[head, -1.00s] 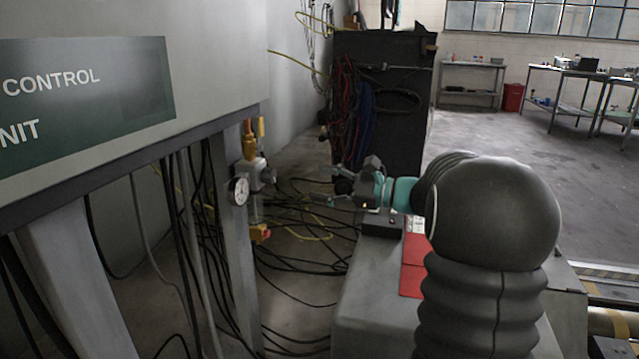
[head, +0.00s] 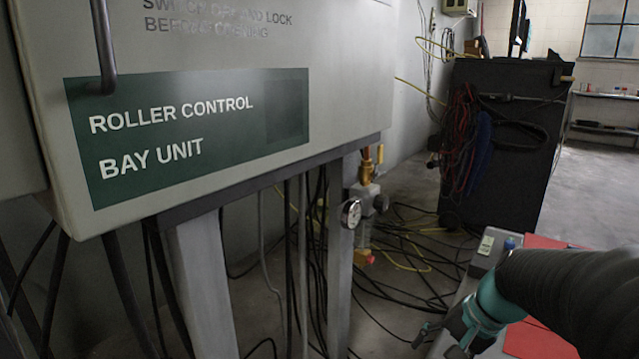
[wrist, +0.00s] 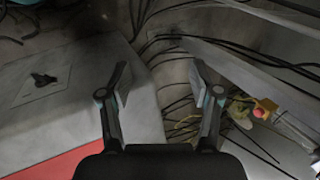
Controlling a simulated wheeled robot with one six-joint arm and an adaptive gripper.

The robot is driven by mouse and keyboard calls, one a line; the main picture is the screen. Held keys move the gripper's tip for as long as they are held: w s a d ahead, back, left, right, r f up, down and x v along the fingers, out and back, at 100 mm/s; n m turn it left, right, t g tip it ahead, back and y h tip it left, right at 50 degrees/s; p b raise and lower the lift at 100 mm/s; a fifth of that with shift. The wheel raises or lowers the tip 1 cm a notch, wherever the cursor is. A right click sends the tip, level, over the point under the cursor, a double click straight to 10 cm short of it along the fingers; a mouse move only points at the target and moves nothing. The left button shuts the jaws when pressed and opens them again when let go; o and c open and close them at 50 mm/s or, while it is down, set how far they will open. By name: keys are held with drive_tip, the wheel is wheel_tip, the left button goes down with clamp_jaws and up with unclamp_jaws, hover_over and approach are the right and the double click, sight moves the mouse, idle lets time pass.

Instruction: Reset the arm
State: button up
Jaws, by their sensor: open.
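My gripper (head: 430,335) shows at the lower right of the head view, at the end of my dark arm with its teal wrist band. In the wrist view my gripper (wrist: 160,85) has its two fingers spread wide with nothing between them. Beyond the fingertips are dark cables and floor. The gripper hangs near the left edge of a grey surface carrying a red sheet (head: 540,340). Most of my arm is outside the head view.
A control cabinet (head: 330,90) labelled "Roller Control Bay Unit" fills the left on grey legs. A gauge (head: 351,213) and yellow valve fittings (head: 367,170) stand by one leg. Cables (head: 410,235) cover the floor. A black cabinet (head: 510,150) stands behind.

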drive_tip(key=s+a+r+n+t+h+p, duration=0.2)
drive_tip(key=s+r+n, duration=0.5)
drive_tip(key=s, duration=0.5)
drive_tip(key=a+n+t+h, duration=0.1)
drive_tip(key=a+h, duration=0.1)
drive_tip(key=a, duration=0.1)
drive_tip(key=shift+s+r, duration=0.25)
idle(0.6)
